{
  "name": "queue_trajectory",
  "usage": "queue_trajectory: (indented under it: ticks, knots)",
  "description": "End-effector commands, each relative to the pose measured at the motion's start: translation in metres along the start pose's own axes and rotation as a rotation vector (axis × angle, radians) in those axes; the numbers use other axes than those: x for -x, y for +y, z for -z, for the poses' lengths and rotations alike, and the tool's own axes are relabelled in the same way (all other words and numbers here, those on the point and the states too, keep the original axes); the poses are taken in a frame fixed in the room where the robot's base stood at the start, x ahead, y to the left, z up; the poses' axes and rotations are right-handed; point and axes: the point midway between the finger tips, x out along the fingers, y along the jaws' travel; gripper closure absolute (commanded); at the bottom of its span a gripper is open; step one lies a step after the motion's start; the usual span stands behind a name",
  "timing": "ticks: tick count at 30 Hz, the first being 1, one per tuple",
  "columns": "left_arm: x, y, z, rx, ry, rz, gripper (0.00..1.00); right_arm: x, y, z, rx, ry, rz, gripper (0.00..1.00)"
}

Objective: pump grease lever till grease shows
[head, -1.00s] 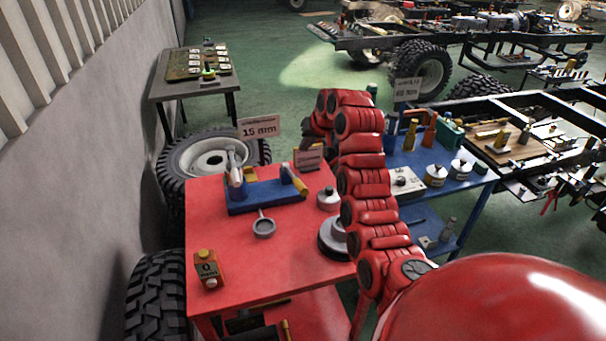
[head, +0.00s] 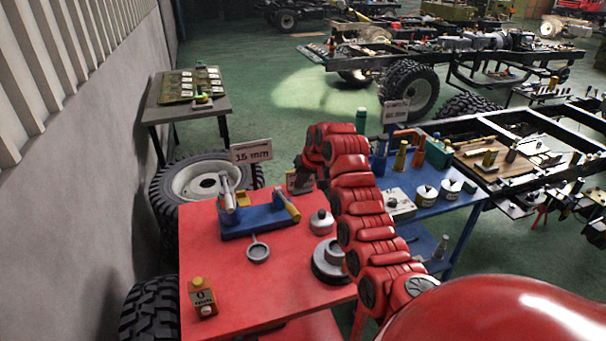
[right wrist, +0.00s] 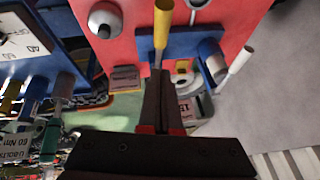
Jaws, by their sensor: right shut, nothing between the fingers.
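A blue fixture (head: 262,221) lies on the red table. A yellow-handled lever (head: 291,208) leans at its right end, and a grey cylinder (head: 226,192) with a pale rod stands at its left. I cannot tell which of these is the grease lever. A small grey cup with a tab (head: 258,251) lies in front; I cannot see any grease. In the right wrist view my right gripper (right wrist: 163,74) is shut and empty, with its fingertips close below the yellow handle (right wrist: 162,25). I cannot tell whether they touch. In the head view my red arm reaches behind the fixture. My left gripper is not in view.
The red table (head: 235,285) also holds a small counter box (head: 203,297) reading 0, a grey knobbed pot (head: 321,222) and a round dark base (head: 328,262). A "15 mm" sign (head: 251,150) stands behind. The front middle is clear. A blue bench (head: 440,204) stands to the right.

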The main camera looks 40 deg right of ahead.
Motion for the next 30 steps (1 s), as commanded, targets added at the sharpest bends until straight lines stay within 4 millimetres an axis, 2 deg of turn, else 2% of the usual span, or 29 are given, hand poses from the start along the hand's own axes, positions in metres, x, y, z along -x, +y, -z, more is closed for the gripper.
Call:
queue_trajectory:
  ticks: [3, 11, 13, 18, 30]
  knots:
    - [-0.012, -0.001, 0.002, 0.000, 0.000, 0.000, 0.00, -0.014, 0.000, 0.000, -0.001, -0.006, 0.000, 1.00]
    - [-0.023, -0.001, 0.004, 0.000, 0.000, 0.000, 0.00, -0.044, -0.001, 0.000, 0.002, -0.003, -0.001, 1.00]
    - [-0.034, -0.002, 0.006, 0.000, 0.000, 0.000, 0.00, -0.050, 0.001, -0.008, -0.004, -0.006, 0.000, 1.00]
    - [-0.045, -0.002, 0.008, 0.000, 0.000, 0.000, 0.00, -0.065, 0.001, -0.021, -0.002, 0.000, 0.000, 1.00]
    - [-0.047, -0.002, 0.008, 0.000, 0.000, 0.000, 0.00, -0.074, 0.000, -0.028, 0.000, 0.001, 0.000, 1.00]
